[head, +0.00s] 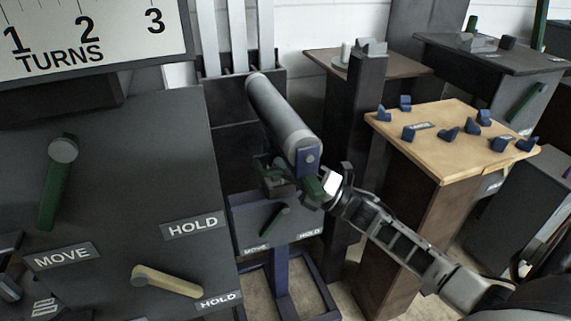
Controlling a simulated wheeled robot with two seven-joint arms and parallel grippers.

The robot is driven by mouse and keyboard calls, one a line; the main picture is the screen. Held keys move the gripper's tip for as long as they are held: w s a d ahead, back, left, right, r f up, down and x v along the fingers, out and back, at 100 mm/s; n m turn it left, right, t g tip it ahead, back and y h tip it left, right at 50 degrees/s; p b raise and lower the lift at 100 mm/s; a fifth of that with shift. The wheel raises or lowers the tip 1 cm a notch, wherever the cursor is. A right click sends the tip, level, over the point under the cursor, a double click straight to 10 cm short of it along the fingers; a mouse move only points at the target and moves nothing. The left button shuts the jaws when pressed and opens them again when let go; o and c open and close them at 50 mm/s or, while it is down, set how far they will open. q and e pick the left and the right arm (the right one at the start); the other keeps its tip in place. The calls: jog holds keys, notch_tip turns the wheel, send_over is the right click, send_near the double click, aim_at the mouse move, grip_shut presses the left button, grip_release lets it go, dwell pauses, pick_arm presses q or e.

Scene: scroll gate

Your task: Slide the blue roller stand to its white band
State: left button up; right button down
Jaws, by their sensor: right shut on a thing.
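The blue roller stand (282,270) stands at the centre on a blue floor frame, with a long grey roller (285,112) in a blue bracket. My right gripper (318,187) reaches in from the right and is shut on the green handle (313,188) below the roller's near end. The fingertips are small and partly hidden. I cannot make out a white band on the floor. My left gripper is not clearly in view.
A large dark cabinet (120,190) with green and tan levers fills the left, under a TURNS scale (90,40). A wooden-topped table (450,135) with several blue blocks stands at the right. A dark post (365,110) stands close to the stand's right.

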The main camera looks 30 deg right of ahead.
pick_arm(q)
jog(key=shift+r, duration=0.2)
pick_arm(e)
jog(key=shift+f, duration=0.3)
jog(key=c, duration=1.4)
grip_release()
jog(key=shift+d, duration=0.1)
pick_arm(q)
jog(key=shift+s+f+p, duration=0.15)
jog(key=shift+f+p, duration=0.1)
jog(key=shift+p, duration=0.15)
pick_arm(e)
jog(key=v, duration=1.2)
jog(key=shift+r, duration=0.1)
